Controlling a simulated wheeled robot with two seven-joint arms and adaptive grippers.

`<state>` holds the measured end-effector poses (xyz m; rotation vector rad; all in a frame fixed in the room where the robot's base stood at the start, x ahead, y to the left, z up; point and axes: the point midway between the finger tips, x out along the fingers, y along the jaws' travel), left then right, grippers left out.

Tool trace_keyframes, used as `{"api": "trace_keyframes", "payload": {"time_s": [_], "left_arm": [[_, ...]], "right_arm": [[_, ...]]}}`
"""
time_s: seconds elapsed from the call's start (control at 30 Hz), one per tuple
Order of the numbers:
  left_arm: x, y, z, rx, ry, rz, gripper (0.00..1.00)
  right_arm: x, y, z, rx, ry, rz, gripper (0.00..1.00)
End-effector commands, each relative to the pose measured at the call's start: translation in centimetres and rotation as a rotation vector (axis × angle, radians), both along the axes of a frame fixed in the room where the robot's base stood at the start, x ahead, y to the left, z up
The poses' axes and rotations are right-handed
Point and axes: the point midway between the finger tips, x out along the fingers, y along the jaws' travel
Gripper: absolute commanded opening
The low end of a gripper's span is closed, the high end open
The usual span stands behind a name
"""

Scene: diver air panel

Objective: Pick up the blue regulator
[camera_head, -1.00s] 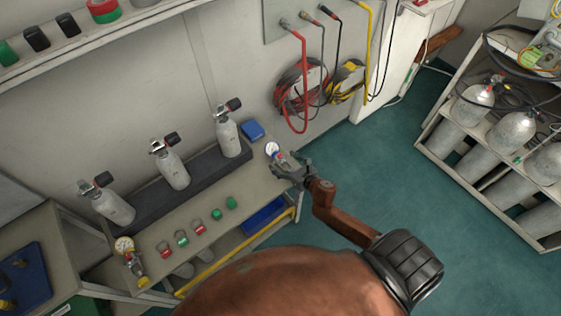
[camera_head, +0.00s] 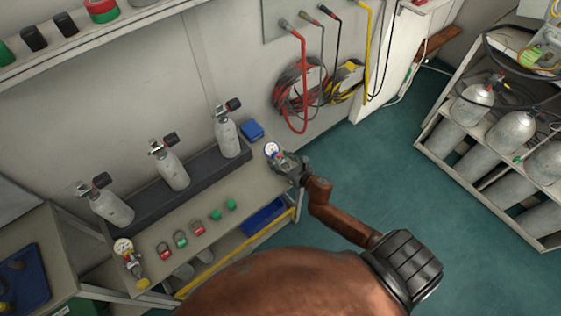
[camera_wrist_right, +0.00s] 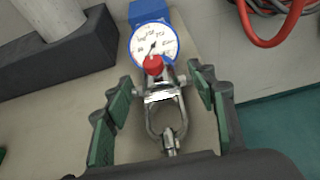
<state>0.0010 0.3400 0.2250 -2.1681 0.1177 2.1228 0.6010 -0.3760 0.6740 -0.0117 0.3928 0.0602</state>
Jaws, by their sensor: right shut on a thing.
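The blue regulator (camera_head: 272,150) lies at the right end of the grey bench. Its white dial has a blue rim, and a red knob and a metal yoke (camera_wrist_right: 165,112) show in the right wrist view. My right gripper (camera_head: 284,163) is shut on the blue regulator, with its green-padded fingers (camera_wrist_right: 160,95) on either side of the metal body. The regulator appears to be at the bench top; I cannot tell any gap beneath it. My left gripper is out of view.
Several grey cylinders, one of them (camera_head: 227,138), stand in a dark rack along the wall. Another gauge regulator (camera_head: 124,247) with yellow parts lies at the bench's left end.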

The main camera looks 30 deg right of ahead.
Motion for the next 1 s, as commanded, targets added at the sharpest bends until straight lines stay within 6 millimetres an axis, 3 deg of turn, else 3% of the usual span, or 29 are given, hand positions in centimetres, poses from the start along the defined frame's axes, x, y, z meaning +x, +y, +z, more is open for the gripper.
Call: {"api": "trace_keyframes", "payload": {"time_s": [0.47, 0.77, 1.0], "left_arm": [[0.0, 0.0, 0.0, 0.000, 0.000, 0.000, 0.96], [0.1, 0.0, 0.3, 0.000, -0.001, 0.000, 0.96], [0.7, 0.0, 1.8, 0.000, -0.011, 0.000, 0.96]], "right_arm": [[0.1, 0.0, 0.2, 0.000, -0.004, 0.001, 0.01], [0.1, 0.0, 0.8, -0.002, -0.004, 0.002, 0.00], [-0.3, 0.0, 4.3, -0.005, -0.005, 0.005, 0.00]]}}
